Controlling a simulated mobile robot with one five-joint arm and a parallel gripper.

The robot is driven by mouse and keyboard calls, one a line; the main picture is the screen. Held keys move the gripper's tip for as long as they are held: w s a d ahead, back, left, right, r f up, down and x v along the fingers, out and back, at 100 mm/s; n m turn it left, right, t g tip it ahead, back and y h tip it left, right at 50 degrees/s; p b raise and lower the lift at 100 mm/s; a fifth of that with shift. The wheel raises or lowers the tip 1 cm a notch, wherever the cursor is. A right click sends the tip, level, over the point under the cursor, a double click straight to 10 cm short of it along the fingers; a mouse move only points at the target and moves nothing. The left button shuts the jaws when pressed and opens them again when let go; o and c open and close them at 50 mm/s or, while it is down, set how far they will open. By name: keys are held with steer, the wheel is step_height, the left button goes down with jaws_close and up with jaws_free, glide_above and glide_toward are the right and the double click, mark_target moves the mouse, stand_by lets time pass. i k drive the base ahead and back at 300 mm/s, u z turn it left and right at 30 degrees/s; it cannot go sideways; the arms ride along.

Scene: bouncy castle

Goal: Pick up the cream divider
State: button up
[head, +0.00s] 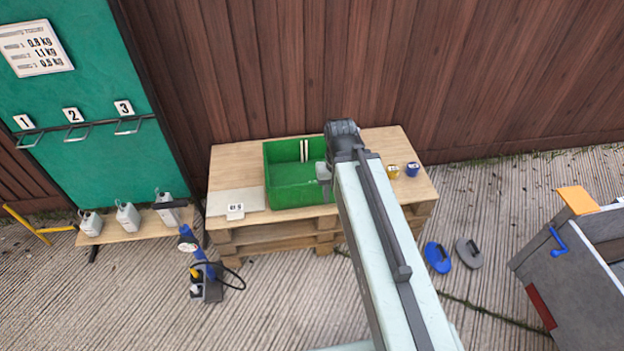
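A flat cream panel (248,196), which looks like the cream divider, lies on the left part of the wooden pallet table (236,165). A small white label card (235,211) stands at its front edge. A green crate (285,192) is just right of the panel, with two pale upright strips (304,150) on its inner back wall. My gripper (322,178) is small and grey in the head view, over the right part of the crate and apart from the panel. My arm hides the crate's right side. The finger opening is too small to read.
Yellow (393,171) and blue (412,169) cups stand on the table's right side. Several grey jugs (127,215) stand on a low bench at left. A blue pump-like tool (197,255) stands on the floor before it. A grey box (575,280) is at right.

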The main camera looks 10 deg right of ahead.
mark_target(233, 204)
steer(key=u, duration=4)
steer(key=k, duration=0.95)
steer(key=z, duration=1.6)
steer(key=i, duration=1)
